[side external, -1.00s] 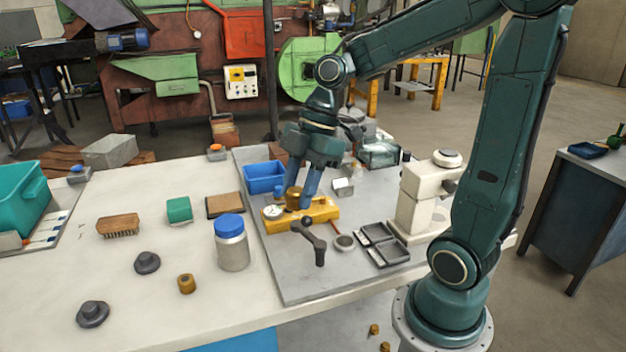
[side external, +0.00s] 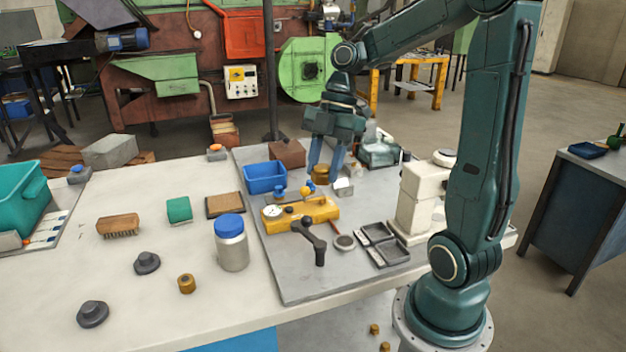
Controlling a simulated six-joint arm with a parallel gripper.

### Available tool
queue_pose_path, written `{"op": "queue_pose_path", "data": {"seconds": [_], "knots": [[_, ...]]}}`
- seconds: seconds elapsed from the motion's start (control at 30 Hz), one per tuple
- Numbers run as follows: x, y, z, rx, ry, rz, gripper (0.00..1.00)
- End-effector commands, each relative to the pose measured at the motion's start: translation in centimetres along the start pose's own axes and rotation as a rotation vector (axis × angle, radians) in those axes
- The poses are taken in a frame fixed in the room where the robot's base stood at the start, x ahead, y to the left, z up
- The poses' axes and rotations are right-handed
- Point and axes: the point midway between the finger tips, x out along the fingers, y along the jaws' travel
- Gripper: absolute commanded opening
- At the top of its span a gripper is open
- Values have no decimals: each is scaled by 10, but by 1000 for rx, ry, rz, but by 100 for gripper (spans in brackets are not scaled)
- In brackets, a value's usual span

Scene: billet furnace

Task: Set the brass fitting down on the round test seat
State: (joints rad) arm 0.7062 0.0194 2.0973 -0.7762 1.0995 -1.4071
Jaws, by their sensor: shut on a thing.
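My gripper (side external: 325,170) is shut on a brass fitting (side external: 320,175), low between its blue fingers. It is behind and right of the yellow test fixture (side external: 322,212), apart from it in the picture. I cannot tell whether the fitting touches the grey plate. The fixture carries a white dial gauge (side external: 271,211), blue knobs and a small round dark spot (side external: 290,209) on top that may be the seat. A separate round grey disc (side external: 344,242) lies in front of the fixture; I cannot tell which is the test seat.
A blue bin (side external: 265,177) and a brown block (side external: 287,153) stand behind the fixture. A black lever (side external: 313,243) rises in front. Black trays (side external: 380,240) and a cream bench press (side external: 416,200) are to the right. Another brass fitting (side external: 187,284) sits on the white table.

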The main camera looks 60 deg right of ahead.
Motion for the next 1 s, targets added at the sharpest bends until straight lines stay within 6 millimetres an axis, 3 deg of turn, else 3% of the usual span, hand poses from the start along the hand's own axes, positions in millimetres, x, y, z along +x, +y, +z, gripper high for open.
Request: {"op": "queue_pose_path", "data": {"seconds": [0.2, 0.4, 0.77, 1.0], "knots": [[-20, -8, 41, -95, 6, -38, 0], [-30, -16, 62, -154, 12, -60, 0], [-32, -18, 68, -172, 15, -67, 0], [-17, -18, 72, -171, 19, -67, 0]]}}
